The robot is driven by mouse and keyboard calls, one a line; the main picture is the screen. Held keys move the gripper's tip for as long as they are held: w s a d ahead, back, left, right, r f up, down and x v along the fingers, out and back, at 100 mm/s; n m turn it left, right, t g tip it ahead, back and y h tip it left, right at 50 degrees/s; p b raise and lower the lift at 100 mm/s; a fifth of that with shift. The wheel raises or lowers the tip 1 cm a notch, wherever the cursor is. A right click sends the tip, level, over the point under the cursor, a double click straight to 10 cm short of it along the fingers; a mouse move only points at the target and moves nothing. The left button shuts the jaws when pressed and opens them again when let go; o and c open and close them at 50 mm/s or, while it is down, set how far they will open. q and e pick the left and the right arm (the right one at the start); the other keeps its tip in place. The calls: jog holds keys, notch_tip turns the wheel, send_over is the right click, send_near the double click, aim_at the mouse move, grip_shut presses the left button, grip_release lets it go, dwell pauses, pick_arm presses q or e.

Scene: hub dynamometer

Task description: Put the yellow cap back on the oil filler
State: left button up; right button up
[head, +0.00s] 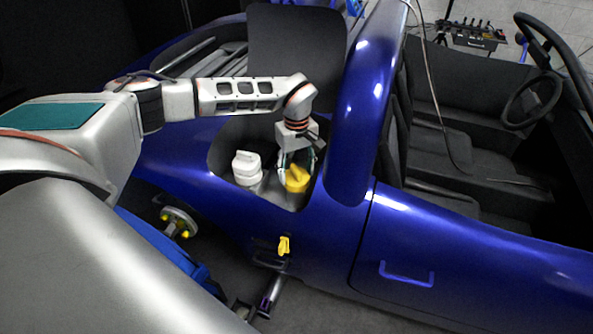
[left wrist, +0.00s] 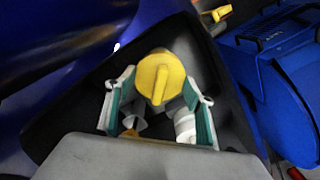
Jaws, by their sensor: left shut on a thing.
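The yellow cap (head: 297,179), with a raised grip bar, is in the recess of the blue car body. My left gripper (head: 297,163) reaches down from above and is shut on it. In the left wrist view the cap (left wrist: 160,78) sits between the two green-lined fingers of the left gripper (left wrist: 158,92). What lies under the cap is hidden, so I cannot tell whether it touches the oil filler. My right gripper is in neither view.
A white capped container (head: 247,168) stands left of the yellow cap in the recess. A raised dark panel (head: 297,50) is behind, and a blue rounded hoop (head: 361,100) rises close on the right. A yellow handle (head: 284,246) is on the car's side below.

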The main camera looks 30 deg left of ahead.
pick_arm(q)
jog(key=shift+f, duration=0.55)
jog(key=o, duration=0.8)
